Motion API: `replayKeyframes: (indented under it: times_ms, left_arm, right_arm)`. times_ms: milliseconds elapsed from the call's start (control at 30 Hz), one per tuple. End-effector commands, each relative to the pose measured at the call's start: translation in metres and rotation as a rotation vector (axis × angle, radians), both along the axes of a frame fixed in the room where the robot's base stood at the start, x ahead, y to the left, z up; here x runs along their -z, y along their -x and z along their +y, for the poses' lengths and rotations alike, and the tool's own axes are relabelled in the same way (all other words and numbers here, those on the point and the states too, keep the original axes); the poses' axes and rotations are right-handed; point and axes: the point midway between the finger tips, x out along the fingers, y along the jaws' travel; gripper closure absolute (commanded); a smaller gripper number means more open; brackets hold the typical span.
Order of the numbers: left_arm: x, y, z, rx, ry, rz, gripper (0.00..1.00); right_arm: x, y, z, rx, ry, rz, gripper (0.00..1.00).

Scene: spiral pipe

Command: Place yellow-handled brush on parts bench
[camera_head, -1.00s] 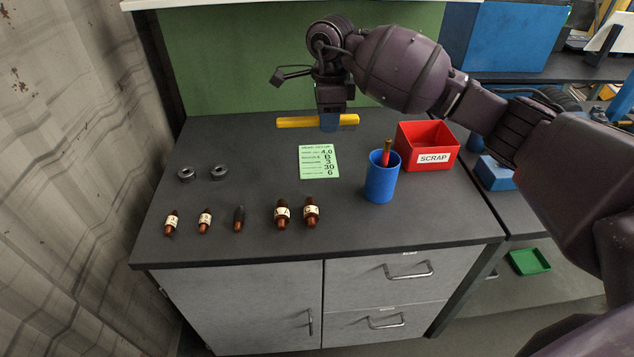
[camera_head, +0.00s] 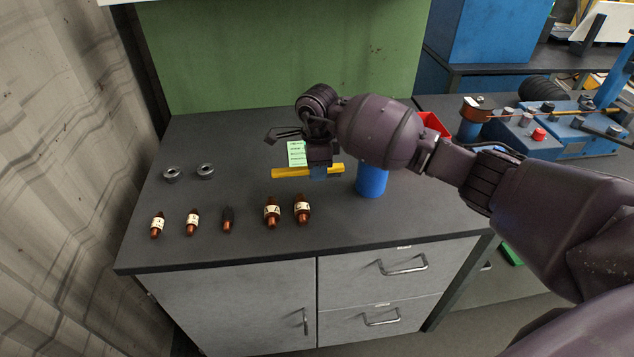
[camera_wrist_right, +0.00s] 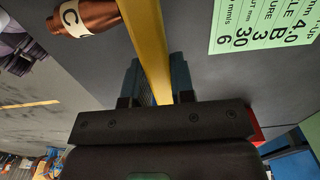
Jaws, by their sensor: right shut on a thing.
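The yellow-handled brush shows as a yellow bar (camera_head: 288,173) across my right gripper (camera_head: 319,171), roughly level, over the middle of the dark parts bench (camera_head: 330,232). The right gripper is shut on it. In the right wrist view the yellow handle (camera_wrist_right: 147,40) runs between the blue fingers of the gripper (camera_wrist_right: 158,85). I cannot make out bristles, nor whether the bar touches the bench top. My left gripper is not in view.
Two grey rings (camera_head: 205,171) lie at the left. A green card (camera_head: 296,153) is behind the gripper. A blue cup (camera_head: 371,183) and a red bin (camera_head: 436,124), both partly hidden by my arm, are to the right.

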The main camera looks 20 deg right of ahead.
Motion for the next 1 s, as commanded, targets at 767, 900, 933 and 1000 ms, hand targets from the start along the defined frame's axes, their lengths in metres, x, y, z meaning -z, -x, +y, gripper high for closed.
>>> replayKeyframes:
  times_ms: [767,900,933,1000]
  left_arm:
    - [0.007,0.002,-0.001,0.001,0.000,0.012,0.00]
    - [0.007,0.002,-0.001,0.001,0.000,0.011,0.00]
    - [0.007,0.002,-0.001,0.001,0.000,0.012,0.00]
    - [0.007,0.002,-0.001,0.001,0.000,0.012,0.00]
  right_arm:
    - [0.049,0.001,0.000,-0.001,0.000,0.003,0.68]
    - [0.049,0.001,0.000,-0.001,0.000,0.003,0.51]
    - [0.049,0.001,0.000,-0.001,0.000,0.003,0.51]
    - [0.049,0.001,0.000,-0.001,0.000,0.003,0.51]
